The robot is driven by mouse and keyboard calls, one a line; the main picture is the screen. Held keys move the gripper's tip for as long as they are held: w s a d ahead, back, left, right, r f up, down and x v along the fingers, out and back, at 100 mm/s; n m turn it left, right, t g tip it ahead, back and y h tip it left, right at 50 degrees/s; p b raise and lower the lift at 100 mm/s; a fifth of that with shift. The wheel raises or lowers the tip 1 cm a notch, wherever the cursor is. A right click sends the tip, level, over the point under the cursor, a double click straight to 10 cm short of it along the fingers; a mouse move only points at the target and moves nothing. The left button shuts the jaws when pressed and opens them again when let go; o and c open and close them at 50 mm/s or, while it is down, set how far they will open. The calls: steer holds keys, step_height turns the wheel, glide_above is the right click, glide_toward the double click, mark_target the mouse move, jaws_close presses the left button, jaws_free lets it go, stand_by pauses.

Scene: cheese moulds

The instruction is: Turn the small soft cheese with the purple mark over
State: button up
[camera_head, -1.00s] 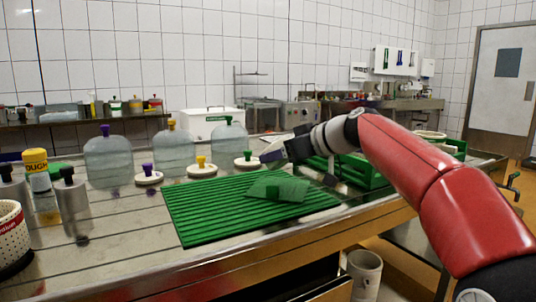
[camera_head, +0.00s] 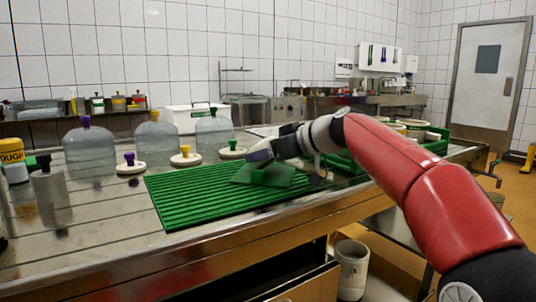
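A white disc with a purple knob (camera_head: 130,164) lies on the steel table, left of the green ribbed mat (camera_head: 185,207). Behind it stands a clear dome with a purple knob (camera_head: 89,150). My gripper (camera_head: 257,155) is above the back of the mat, pointing left and down. Its fingers are small and dark, and I cannot tell whether they are open or hold anything. A green, partly see-through piece (camera_head: 265,175) is just below it on or over the mat.
Discs with yellow (camera_head: 186,156) and green (camera_head: 232,148) knobs stand behind the mat, before matching domes (camera_head: 157,139) (camera_head: 214,134). A grey bottle (camera_head: 50,195) is at left. A green crate (camera_head: 345,163) stands behind my arm. The mat's left part is bare.

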stand_by(0.4)
steer(key=o, duration=0.9)
steer(key=shift+s+d+f+b, duration=0.1)
steer(key=shift+s+d+b, duration=0.5)
steer(key=shift+d+b, duration=0.3)
steer(key=shift+s+d+b, duration=1.6)
steer(key=shift+d+b, duration=0.25)
steer(key=shift+r, duration=0.2)
